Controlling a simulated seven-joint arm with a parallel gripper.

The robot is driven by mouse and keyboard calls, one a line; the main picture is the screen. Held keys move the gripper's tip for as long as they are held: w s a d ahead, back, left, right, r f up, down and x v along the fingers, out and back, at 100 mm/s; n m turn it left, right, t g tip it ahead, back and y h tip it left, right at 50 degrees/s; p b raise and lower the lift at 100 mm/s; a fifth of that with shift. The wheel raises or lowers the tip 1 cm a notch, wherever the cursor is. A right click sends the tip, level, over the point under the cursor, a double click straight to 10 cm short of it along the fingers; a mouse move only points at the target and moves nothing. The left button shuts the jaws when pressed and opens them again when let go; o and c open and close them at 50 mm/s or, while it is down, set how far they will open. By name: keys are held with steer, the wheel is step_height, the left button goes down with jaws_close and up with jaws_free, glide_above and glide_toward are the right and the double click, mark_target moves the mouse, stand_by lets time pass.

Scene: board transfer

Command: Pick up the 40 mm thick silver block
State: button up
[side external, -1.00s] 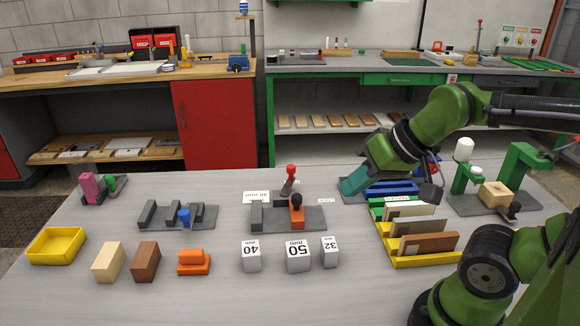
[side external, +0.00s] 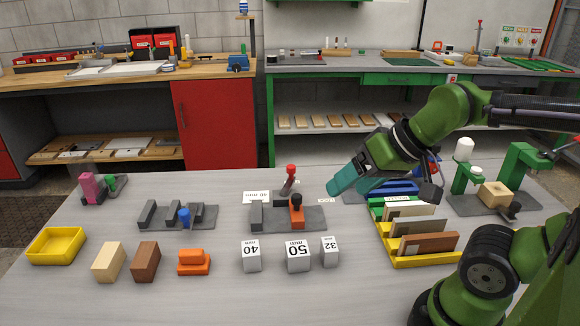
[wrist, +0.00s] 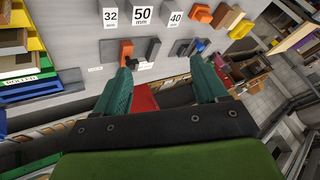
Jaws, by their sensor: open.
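The silver block marked 40 (side external: 251,257) stands on the grey table in the side view, left of the 50 mm block (side external: 298,257) and the block marked 32 (side external: 330,252). In the wrist view the 40 block (wrist: 176,19) is at the top, right of the 50 block (wrist: 143,15) and the 32 block (wrist: 110,16). My gripper (side external: 333,190) is open and empty, above the back of the table and right of the clamp fixture. Its two teal fingers (wrist: 165,78) are spread apart in the wrist view, well away from the blocks.
A grey fixture with an orange clamp (side external: 297,213) lies between my gripper and the blocks. A yellow rack with boards (side external: 425,262) stands at right. An orange part (side external: 194,262), a brown block (side external: 145,262) and a yellow tray (side external: 56,246) are at left.

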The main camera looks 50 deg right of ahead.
steer(key=m+g+h, duration=0.2)
steer(key=m+g, duration=0.2)
steer(key=g, duration=0.3)
glide_above(250, 248)
step_height(250, 248, down, 8)
step_height(250, 248, down, 16)
steer(key=shift+f, duration=0.1)
steer(key=shift+c, duration=0.4)
steer(key=c, duration=1.2)
